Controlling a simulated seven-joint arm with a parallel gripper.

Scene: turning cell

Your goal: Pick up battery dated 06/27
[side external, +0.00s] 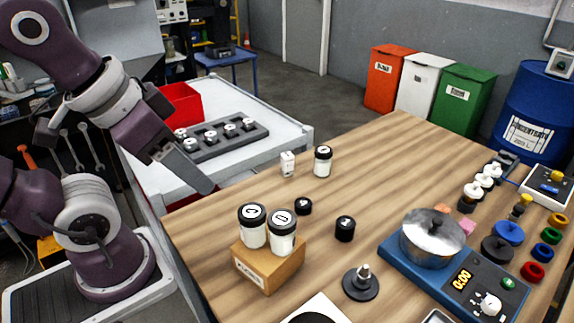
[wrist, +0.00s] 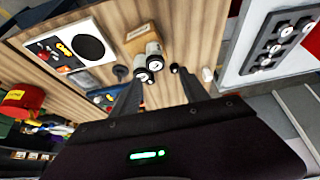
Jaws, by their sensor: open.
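No date is legible in either view, so I cannot tell which thing is the battery dated 06/27. A small white upright block (side external: 287,163) with dark marks, possibly a battery, stands on the wooden table beside a black-lidded white jar (side external: 323,163). A small white item, likely the same block (wrist: 207,74), shows right of my fingers in the wrist view. My gripper (side external: 210,188) is over the table's left edge, apart from the block. In the wrist view my gripper (wrist: 160,78) has its fingers spread, with nothing held between them.
Black round pieces (side external: 344,229) stand nearby. A metal pot (side external: 432,240) sits on a blue device (side external: 448,283) at right. A grey tray (side external: 218,140) lies on the side bench. The table's middle is fairly clear.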

